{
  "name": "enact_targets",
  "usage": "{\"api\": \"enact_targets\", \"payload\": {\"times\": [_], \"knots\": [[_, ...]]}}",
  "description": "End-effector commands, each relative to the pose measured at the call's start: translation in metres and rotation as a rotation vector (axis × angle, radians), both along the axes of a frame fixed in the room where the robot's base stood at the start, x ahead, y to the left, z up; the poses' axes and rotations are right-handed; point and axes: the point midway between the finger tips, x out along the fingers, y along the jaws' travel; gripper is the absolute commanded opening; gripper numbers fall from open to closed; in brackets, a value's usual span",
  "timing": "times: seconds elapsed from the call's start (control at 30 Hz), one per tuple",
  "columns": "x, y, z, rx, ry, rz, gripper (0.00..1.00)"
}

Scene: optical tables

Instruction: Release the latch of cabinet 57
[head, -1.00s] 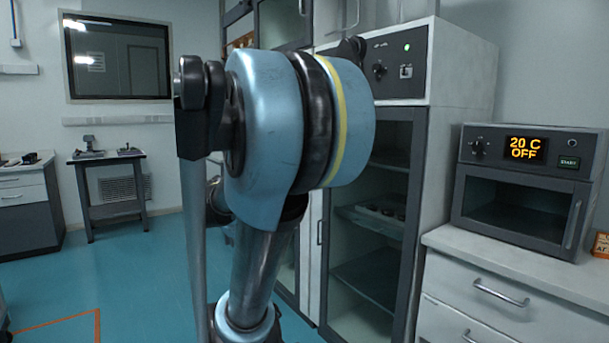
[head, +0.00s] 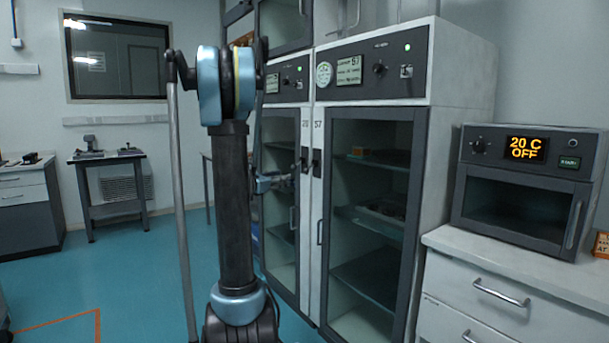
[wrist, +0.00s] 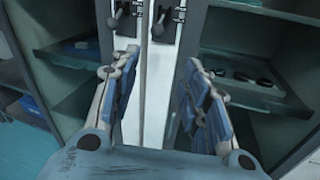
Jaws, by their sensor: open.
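Cabinet 57 (head: 420,75) is the right one of two tall glass-door cabinets, with a "57" sign on its panel. Its dark latch (head: 317,163) is on the door's left edge; in the wrist view this latch (wrist: 163,22) is at top centre, with a round-ended lever. The neighbouring cabinet's latch (wrist: 117,18) is just left of it. My gripper (wrist: 160,60) is open and empty, its fingers spread below the latches and apart from them. In the head view my gripper (head: 280,183) is small, in front of the left cabinet's door and partly hidden by my arm.
The left cabinet (head: 285,125) adjoins cabinet 57, both doors shut. A drawer unit (head: 480,265) with an oven (head: 515,190) stands at right. A small table (head: 108,158) is at the back left. The floor at left is clear.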

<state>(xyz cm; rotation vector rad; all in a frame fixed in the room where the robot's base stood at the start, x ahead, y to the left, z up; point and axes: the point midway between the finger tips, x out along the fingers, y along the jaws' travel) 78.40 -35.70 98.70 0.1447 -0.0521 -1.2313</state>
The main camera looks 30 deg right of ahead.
Motion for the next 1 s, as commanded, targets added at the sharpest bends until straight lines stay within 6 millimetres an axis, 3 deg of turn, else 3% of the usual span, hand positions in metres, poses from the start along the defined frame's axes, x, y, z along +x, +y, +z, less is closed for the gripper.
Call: {"api": "enact_targets", "payload": {"times": [0.37, 1.0], "knots": [[0.017, -0.027, 0.003, -0.062, 0.056, 0.003, 0.42], [0.054, -0.133, 0.003, -0.06, 0.054, 0.002, 0.42]]}}
